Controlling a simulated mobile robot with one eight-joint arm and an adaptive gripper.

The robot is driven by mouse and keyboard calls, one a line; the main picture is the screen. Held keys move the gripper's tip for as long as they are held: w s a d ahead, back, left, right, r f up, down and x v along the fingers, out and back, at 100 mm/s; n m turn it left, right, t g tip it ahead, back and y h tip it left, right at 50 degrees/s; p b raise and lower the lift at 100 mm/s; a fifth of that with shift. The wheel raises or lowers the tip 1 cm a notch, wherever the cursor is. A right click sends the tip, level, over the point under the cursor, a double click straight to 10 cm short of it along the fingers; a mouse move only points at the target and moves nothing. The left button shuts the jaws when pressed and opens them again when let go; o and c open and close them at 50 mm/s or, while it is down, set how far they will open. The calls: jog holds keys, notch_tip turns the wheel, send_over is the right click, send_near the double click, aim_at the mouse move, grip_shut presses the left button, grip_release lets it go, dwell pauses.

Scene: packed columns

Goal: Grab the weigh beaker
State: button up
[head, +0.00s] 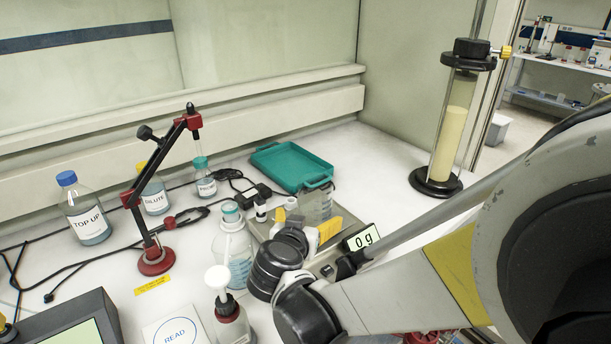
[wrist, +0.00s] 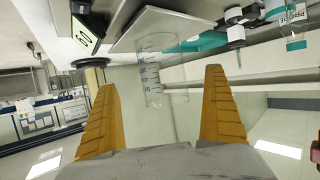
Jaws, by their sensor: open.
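The weigh beaker (head: 318,203) is clear, with blue graduation marks that show in the wrist view (wrist: 150,72). In the head view it stands on the balance (head: 262,230), whose display (head: 361,238) reads 0 g, and its lower part is hidden behind my gripper. My gripper (head: 305,222) is open, with orange fingers spread. In the wrist view, which is turned over, the beaker appears between the two fingertips (wrist: 161,80).
A teal tray (head: 291,166) lies behind the beaker. A red-based stand (head: 155,260) is farther left. A tall powder column (head: 452,135) stands at right.

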aim_at(312, 212)
jog(key=b+x, duration=0.1)
jog(key=x, duration=0.3)
jog(key=shift+w+f, duration=0.15)
jog(key=x, duration=0.1)
jog(key=b+x, duration=0.1)
jog(key=x, duration=0.1)
jog(key=b+x, duration=0.1)
jog(key=x, duration=0.1)
jog(key=shift+w+r, duration=0.3)
jog(key=shift+w, duration=0.1)
jog(key=shift+r, duration=0.1)
jog(key=c, duration=1.3)
